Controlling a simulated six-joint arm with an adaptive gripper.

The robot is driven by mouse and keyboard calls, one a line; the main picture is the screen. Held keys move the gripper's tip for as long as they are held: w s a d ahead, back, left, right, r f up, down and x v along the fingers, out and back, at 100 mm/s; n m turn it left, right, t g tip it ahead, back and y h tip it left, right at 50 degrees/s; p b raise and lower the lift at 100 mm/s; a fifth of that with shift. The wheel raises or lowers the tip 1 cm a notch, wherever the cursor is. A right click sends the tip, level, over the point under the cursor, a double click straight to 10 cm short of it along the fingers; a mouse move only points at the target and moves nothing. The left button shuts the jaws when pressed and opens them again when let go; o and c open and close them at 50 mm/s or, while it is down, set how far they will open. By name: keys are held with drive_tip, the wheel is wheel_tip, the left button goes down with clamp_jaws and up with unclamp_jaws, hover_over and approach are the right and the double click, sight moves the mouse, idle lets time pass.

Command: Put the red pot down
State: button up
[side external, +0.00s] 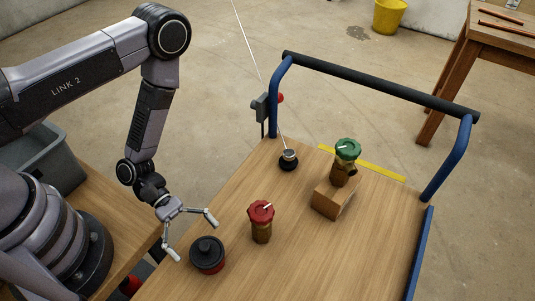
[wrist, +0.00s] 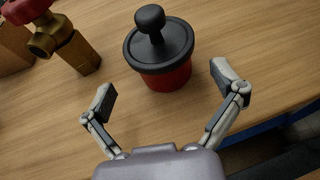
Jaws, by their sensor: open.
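The red pot (side external: 208,264) is a short red cylinder with a black lid (side external: 206,245) and a black knob. It stands upright on the wooden cart top (side external: 290,275), near the left edge. In the wrist view the pot (wrist: 168,77) is just ahead of my gripper (wrist: 165,85), between the lines of its two fingers. My gripper, also in the side external view (side external: 192,236), is open and empty, with its fingers spread wide. The fingers do not appear to touch the pot.
A brass valve with a red cap (side external: 261,212) stands right of the pot. The front right top is clear.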

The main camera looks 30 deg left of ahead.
sight(209, 257)
drive_tip(key=x, duration=0.4)
drive_tip(key=shift+s+f, duration=0.1)
drive_tip(key=shift+s, duration=0.1)
drive_tip(key=shift+c, duration=0.2)
drive_tip(key=c, duration=1.3)
